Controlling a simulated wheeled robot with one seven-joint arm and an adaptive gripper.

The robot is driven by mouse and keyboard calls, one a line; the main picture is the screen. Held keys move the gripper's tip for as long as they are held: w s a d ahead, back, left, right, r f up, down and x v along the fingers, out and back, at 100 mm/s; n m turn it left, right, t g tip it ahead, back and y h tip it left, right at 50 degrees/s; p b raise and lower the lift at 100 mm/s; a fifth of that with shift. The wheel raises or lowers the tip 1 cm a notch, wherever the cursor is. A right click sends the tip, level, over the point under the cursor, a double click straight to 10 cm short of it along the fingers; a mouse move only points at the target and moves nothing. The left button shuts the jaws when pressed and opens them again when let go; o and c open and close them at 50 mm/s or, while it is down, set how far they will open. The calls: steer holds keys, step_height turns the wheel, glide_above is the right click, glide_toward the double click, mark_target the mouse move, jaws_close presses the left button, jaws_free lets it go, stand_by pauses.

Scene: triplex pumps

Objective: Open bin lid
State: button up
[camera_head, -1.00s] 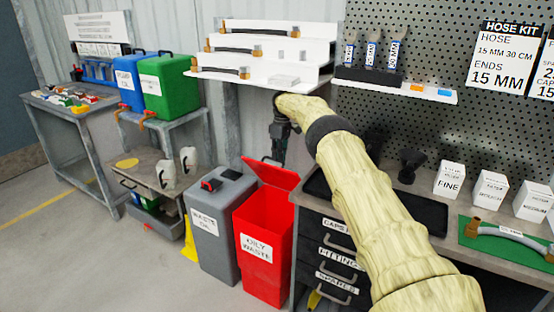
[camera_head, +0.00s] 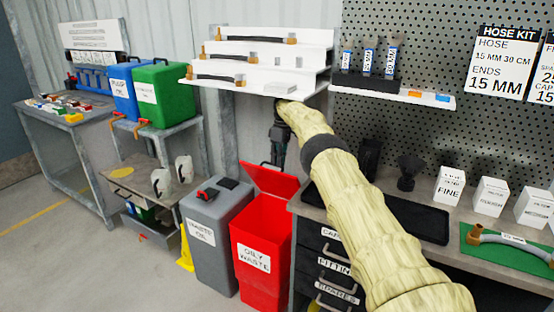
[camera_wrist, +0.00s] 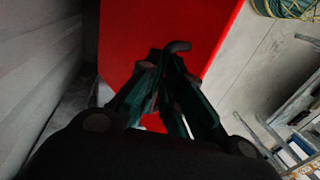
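The red oily waste bin (camera_head: 262,270) stands on the floor left of the bench, with its opening visible. Its red lid (camera_head: 270,180) is raised and tilted back at the rear; it fills the middle of the wrist view (camera_wrist: 205,25). My gripper (camera_head: 278,160) points down behind the lid's raised edge, partly hidden by it. In the wrist view, my gripper's green-black fingers (camera_wrist: 160,65) converge near the lid surface and appear closed around a dark bent handle (camera_wrist: 178,46). The exact contact is dark and hard to see.
The grey waste oil bin (camera_head: 215,235) stands directly left of the red bin. The bench with labelled drawers (camera_head: 322,270) is close on the right. White stepped shelves (camera_head: 260,60) hang above my gripper. Open floor (camera_head: 90,260) lies at the left.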

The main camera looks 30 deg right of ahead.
steer(key=o, duration=0.5)
steer(key=shift+d+f, duration=0.25)
steer(key=shift+f, duration=0.25)
steer(key=shift+d+f, duration=0.2)
steer(key=shift+f, duration=0.3)
steer(key=shift+s+r, duration=0.1)
steer(key=shift+a+r, duration=0.1)
